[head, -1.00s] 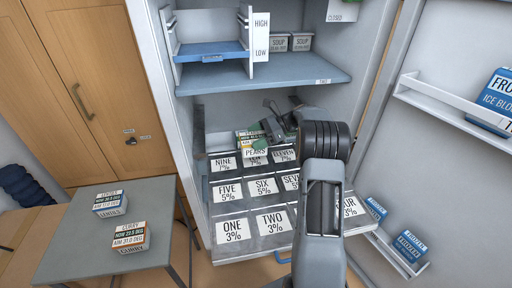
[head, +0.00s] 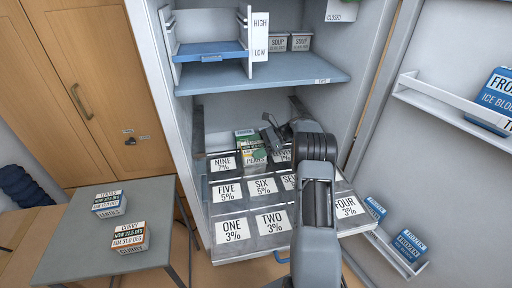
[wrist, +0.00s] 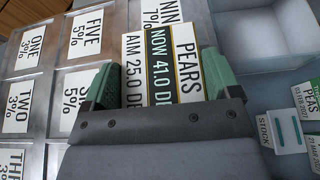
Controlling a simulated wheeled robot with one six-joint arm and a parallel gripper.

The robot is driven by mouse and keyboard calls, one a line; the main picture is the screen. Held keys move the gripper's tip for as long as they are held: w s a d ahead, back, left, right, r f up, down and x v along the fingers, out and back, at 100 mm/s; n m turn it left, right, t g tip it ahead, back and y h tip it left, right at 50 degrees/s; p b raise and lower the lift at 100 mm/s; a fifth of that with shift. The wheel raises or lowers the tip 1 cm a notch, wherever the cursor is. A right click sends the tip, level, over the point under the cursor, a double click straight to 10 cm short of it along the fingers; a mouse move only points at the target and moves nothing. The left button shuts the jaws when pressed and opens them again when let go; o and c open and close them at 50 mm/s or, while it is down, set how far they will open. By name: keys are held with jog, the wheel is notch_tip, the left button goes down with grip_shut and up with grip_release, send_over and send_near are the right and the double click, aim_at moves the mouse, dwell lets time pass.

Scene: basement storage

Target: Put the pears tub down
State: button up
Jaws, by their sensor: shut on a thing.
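The pears tub (head: 247,138) is in the lower bay of the open cabinet, over the back row of the pulled-out drawer (head: 290,243). It hides the card between NINE and ELEVEN. In the wrist view the tub's top label (wrist: 160,62) reads PEARS, NOW 41.0 DEG, AIM 25.0 DEG. My gripper (head: 264,142) is shut on the tub, with a green finger on each side of it in the wrist view (wrist: 158,82). I cannot tell whether the tub's underside touches the drawer.
The drawer has numbered percent cards; SIX (head: 263,186) is in front of the tub. A blue-grey shelf (head: 270,76) with soup tubs (head: 299,42) is above. A side table (head: 85,250) holds lentils (head: 107,203) and curry (head: 128,237) tubs.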

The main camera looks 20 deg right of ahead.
jog(key=o, duration=1)
jog(key=shift+f, duration=0.15)
